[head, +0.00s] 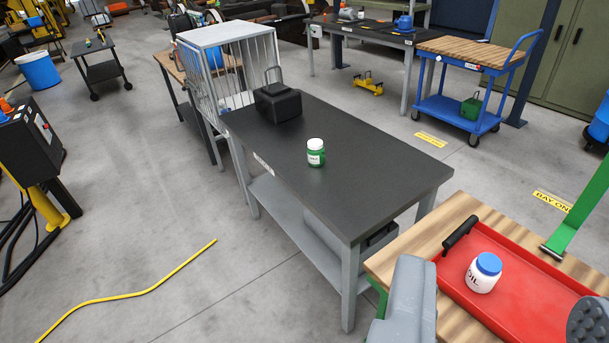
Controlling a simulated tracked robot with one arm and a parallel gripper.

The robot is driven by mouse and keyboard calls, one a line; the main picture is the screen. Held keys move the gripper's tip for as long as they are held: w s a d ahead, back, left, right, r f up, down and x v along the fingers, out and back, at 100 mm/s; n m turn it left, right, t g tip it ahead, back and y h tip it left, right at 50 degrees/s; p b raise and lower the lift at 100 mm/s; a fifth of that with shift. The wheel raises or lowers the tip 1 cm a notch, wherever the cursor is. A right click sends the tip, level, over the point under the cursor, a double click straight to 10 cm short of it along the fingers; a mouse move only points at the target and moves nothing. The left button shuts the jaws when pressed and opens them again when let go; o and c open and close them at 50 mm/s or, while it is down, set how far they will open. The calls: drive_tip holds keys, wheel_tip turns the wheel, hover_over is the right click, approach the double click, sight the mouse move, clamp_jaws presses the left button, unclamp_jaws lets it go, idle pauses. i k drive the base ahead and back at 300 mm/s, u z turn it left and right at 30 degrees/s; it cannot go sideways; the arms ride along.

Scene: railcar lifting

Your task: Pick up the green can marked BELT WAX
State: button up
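A small green can (316,156) with a white lid and a white label stands upright on the dark top of a grey-legged workbench (365,185) in the middle of the head view. It is near the bench's centre, and nothing touches it. The label's wording is too small to read.
A black box (277,103) stands on the bench behind the can. At lower right, a red tray (525,305) holds a white, blue-lidded jar (484,272). A yellow hose (140,292) lies on open floor at left.

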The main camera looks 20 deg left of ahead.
sight(315, 158)
drive_tip(key=z, duration=0.8)
drive_tip(key=k, duration=0.1)
drive_tip(key=u, duration=1.8)
drive_tip(key=i, duration=2.35)
drive_tip(key=z, duration=0.4)
